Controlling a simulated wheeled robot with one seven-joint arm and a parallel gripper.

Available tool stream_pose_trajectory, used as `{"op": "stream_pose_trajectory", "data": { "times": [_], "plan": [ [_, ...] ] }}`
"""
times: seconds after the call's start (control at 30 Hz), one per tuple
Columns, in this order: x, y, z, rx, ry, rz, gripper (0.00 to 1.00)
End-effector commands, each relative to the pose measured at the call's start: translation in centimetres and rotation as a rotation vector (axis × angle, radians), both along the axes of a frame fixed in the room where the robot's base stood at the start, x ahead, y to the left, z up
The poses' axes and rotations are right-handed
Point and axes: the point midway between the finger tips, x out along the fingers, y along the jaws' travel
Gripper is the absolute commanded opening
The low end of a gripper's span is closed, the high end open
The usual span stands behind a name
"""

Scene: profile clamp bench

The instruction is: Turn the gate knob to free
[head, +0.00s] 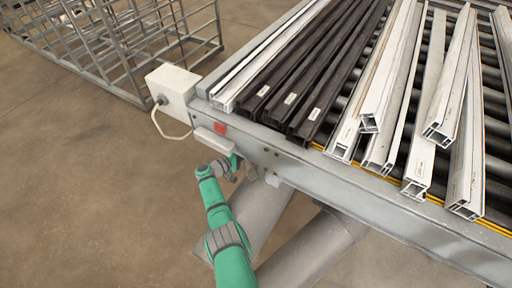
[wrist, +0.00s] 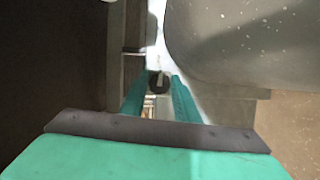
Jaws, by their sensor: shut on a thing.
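The gate knob (wrist: 157,82) is a small dark round knob with a pale mark, seen between my fingertips in the wrist view. My gripper (wrist: 159,86) has a teal finger on either side of it and is shut on it. In the head view my gripper (head: 234,166) is at the near side of the bench frame, below a pale box and a red patch. The knob cannot be made out there. I cannot tell which setting the knob's mark points at.
The roller bench (head: 400,198) carries dark profiles (head: 305,75) and several white profiles (head: 388,105), some stacked crosswise. A white box with a cable (head: 172,88) sits at its left corner. A grey wire cage (head: 110,45) stands behind. The floor at left is clear.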

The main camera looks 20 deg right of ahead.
Motion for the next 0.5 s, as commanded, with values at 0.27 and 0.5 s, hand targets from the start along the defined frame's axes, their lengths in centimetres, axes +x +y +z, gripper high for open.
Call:
{"op": "stream_pose_trajectory", "data": {
  "times": [0.27, 0.5],
  "plan": [
    [-0.12, -0.09, -0.07, -0.049, 0.076, -0.004, 0.06],
    [-0.15, -0.09, -0.12, -0.059, 0.091, -0.004, 0.06]
  ]
}}
